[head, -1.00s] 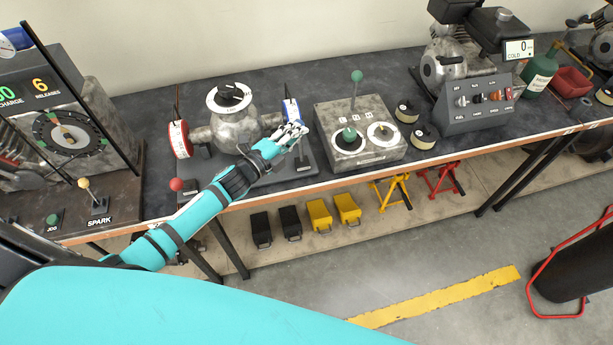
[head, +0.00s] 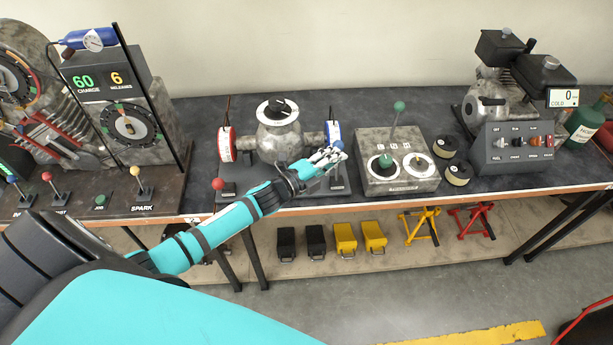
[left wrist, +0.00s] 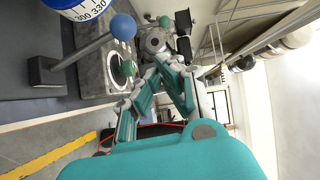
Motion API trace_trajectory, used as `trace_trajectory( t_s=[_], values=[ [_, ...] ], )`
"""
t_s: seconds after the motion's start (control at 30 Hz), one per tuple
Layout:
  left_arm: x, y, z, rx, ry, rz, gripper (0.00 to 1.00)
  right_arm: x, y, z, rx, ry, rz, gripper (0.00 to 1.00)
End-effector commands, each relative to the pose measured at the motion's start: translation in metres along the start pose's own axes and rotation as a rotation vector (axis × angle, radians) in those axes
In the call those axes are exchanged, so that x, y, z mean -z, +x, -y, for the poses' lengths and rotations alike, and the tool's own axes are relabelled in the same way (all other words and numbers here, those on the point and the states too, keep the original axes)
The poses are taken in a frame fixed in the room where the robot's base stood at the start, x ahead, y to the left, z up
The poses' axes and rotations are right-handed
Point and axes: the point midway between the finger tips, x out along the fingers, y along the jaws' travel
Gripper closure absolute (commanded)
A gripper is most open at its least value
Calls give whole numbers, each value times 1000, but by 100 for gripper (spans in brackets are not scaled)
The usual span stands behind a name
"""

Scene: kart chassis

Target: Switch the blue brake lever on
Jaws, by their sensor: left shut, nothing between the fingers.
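The blue brake lever has a blue ball knob (head: 338,145) on a thin stem. Its dark base (head: 340,187) sits at the right end of a low board on the bench, right of the grey metal unit. In the head view my left gripper (head: 332,157) is shut and empty, its fingertips close to the stem just below the knob and partly covering it. The knob also shows in the left wrist view (left wrist: 123,27), left of the shut fingers (left wrist: 155,72). There a gap appears between them. I cannot tell whether they touch. My right gripper is not in view.
A blue-rimmed gauge (head: 333,133) stands just behind the lever. A red lever knob (head: 218,184) and red gauge (head: 227,145) are at the board's left. A control box (head: 397,180) with a green-knobbed lever (head: 399,106) stands close on the right.

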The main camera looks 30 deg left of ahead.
Motion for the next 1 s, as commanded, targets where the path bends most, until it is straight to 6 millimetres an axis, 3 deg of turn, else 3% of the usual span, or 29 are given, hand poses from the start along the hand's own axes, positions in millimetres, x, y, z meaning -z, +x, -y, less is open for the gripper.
trace_trajectory(
  t_s=[0.1, 0.23, 0.5, 0.6, 1.0],
  values=[
    [-1, -17, 0, -3, 1, -1, 100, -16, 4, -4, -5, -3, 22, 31],
    [-2, -36, 3, -4, 2, 0, 100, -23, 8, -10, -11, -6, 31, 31],
    [-2, -80, 12, -3, 2, -1, 100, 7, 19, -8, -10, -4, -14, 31],
    [-3, -90, 15, -3, 1, 0, 100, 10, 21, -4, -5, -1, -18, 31],
    [-3, -98, 19, -1, 1, 0, 100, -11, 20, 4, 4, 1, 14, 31]
  ],
)
